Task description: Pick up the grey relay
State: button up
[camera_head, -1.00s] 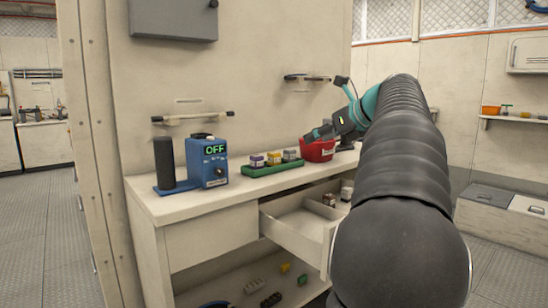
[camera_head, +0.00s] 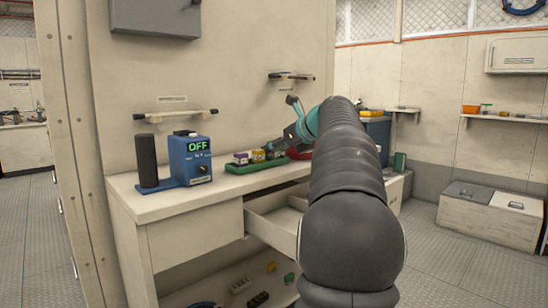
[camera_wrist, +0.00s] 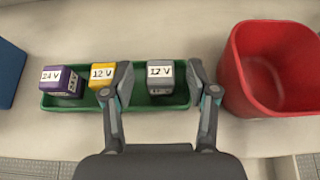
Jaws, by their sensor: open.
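The grey relay (camera_wrist: 160,88), labelled 12 V, sits in the right part of a green tray (camera_wrist: 85,102) in the wrist view. A yellow relay (camera_wrist: 101,84), also labelled 12 V, and a purple relay (camera_wrist: 73,89), labelled 24 V, stand left of it in the same tray. My gripper (camera_wrist: 161,75) is open and empty, with one finger on each side of the grey relay in the picture. The left finger overlaps the yellow relay's right edge. In the head view my gripper (camera_head: 281,145) is over the tray's right end and largely hides the grey relay.
A red bin (camera_wrist: 236,80) stands close right of the tray. A blue device reading OFF (camera_head: 190,165) stands left of it on the workbench (camera_head: 150,203). A drawer (camera_head: 268,228) is pulled out below. Bare worktop lies in front of the tray.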

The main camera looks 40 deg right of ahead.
jog(key=shift+x, duration=0.75)
jog(key=c, duration=1.1)
